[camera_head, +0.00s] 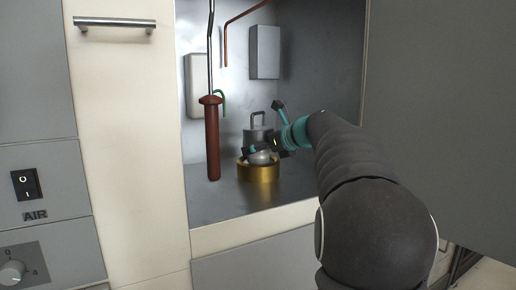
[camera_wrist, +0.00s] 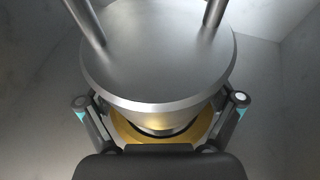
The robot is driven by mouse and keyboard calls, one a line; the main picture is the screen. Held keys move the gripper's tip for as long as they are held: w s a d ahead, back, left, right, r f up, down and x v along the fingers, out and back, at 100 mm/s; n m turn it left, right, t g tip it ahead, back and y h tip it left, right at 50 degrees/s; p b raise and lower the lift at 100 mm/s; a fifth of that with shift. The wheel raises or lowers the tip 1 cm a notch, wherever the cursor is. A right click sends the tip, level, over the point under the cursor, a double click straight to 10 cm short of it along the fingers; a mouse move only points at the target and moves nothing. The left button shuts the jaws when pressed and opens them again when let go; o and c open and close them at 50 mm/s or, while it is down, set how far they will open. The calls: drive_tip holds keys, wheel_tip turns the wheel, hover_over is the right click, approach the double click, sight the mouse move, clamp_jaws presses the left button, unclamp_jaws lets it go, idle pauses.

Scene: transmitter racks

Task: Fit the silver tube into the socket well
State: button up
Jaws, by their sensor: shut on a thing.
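The silver tube (camera_head: 257,137) stands upright inside the open cabinet, with a loop handle on its top. The brass-coloured socket well (camera_head: 258,172) is a ring on the cabinet floor directly beneath it. My gripper (camera_head: 262,153) is shut on the tube low on its body, just above the ring. In the wrist view the tube's flat round top (camera_wrist: 160,50) fills the middle, and part of the gold ring (camera_wrist: 128,130) shows below it. The tube's lower end is hidden by my gripper and the ring, so I cannot tell how deep it sits.
A reddish-brown rod (camera_head: 212,140) stands left of the ring, with a green hook beside it. Grey boxes (camera_head: 265,52) are on the cabinet's back wall. A cream panel with a bar handle (camera_head: 115,22) borders the opening on the left. Some cabinet floor in front is clear.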

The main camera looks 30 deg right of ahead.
drive_tip(key=shift+f+b, duration=0.3)
drive_tip(key=o, duration=1.5)
drive_tip(key=shift+s, duration=0.1)
drive_tip(key=shift+f, duration=0.3)
drive_tip(key=v, duration=1.2)
drive_tip(key=shift+r, duration=0.2)
